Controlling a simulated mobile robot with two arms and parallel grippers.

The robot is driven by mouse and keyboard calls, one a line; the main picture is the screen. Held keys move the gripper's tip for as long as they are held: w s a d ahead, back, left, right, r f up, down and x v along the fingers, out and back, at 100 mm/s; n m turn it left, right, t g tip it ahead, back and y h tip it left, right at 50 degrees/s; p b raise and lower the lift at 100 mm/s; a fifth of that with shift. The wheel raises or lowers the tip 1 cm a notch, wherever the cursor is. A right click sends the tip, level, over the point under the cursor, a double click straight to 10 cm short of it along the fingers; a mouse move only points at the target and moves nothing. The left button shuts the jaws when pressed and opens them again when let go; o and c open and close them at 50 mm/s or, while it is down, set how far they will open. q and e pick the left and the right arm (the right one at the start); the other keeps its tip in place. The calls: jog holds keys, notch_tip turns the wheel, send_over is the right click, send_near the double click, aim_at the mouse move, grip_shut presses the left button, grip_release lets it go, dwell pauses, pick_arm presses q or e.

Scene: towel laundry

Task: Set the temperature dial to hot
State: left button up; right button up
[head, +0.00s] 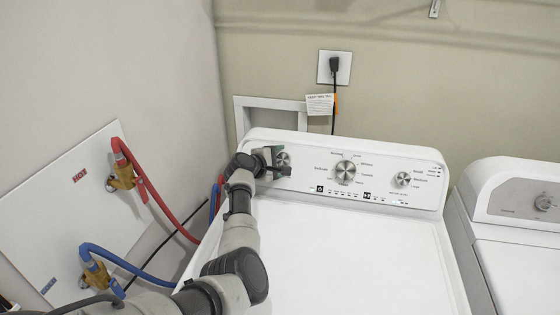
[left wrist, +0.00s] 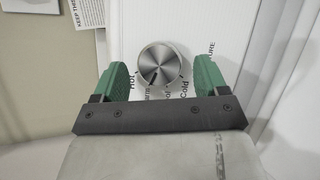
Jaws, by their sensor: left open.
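The temperature dial (left wrist: 160,63) is a round silver knob on the washer's white control panel. In the left wrist view the labels "Hot" and "Cold" show beside it, with partly covered labels between them. A dark mark on the knob appears to point toward the label ending in "arm". My left gripper (left wrist: 160,75) is open, with one green finger on each side of the dial; a gap shows on both sides. In the head view the dial (head: 283,159) is the leftmost knob, partly hidden by my left gripper (head: 277,162). My right gripper is not in view.
A larger middle knob (head: 345,171) and a right knob (head: 403,179) sit on the same panel. The washer's white top (head: 350,250) is clear. Red (head: 168,214) and blue (head: 125,264) hoses run on the left. A second white machine (head: 525,204) stands at right.

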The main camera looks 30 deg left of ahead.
pick_arm(q)
jog(key=shift+w+d+f, duration=0.1)
jog(key=shift+w+f, duration=0.05)
jog(key=shift+w, duration=0.2)
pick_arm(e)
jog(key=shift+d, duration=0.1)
pick_arm(q)
jog(key=shift+c, duration=0.2)
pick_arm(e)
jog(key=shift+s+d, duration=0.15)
pick_arm(q)
jog(key=c, duration=0.9)
jog(key=shift+m, duration=0.3)
jog(key=m+g+p, duration=0.1)
jog(key=m, duration=0.1)
jog(key=shift+w+m+g, duration=0.1)
jog(key=shift+m+g, duration=0.2)
jog(key=shift+m, duration=0.1)
jog(key=shift+r+m+g+y+p, duration=0.15)
jog(key=shift+m+g+p, duration=0.2)
jog(key=shift+m, duration=0.6)
jog(key=shift+r+m+g+y+p, duration=0.15)
jog(key=shift+m+g, duration=0.3)
jog(key=shift+m, duration=0.5)
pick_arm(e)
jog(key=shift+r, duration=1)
pick_arm(q)
jog(key=shift+f, duration=0.15)
